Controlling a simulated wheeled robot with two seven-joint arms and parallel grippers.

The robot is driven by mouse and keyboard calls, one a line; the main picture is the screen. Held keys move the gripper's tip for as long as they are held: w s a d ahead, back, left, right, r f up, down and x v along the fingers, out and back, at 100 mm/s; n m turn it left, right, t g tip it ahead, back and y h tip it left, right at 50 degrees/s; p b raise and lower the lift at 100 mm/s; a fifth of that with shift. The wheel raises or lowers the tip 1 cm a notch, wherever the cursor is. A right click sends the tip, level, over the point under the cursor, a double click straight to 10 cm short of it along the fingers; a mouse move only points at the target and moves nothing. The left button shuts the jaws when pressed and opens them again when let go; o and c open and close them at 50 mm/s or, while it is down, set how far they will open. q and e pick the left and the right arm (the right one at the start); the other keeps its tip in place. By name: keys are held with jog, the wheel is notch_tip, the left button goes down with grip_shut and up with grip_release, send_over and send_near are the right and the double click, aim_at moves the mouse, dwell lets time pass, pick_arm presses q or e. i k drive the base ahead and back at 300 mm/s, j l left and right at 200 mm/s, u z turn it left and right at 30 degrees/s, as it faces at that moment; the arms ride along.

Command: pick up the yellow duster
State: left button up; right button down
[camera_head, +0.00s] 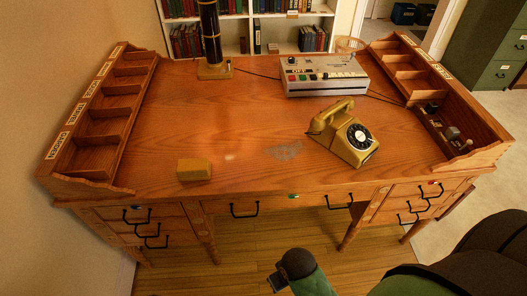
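The yellow duster (194,169) is a small block-shaped thing lying on the wooden desk (230,120), near its front edge and left of the middle. Nothing touches it. An arm of mine, seemingly the right one, comes in from the lower right. Its dark gripper end (278,282) is at the bottom edge, in front of the desk and below and to the right of the duster. The fingers are too small and dark to tell whether they are open. My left gripper is not in view.
A yellow rotary telephone (355,146) stands right of the middle. A grey machine with coloured buttons (325,88) and a dark column (210,40) stand at the back. Raised pigeonhole racks line the left (101,139) and right sides. The desktop around the duster is clear.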

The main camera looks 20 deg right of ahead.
aim_at(199, 169)
jog(key=k+l+z, duration=0.15)
jog(key=l, duration=0.6)
jog(key=l+z, duration=0.2)
jog(key=l, duration=0.55)
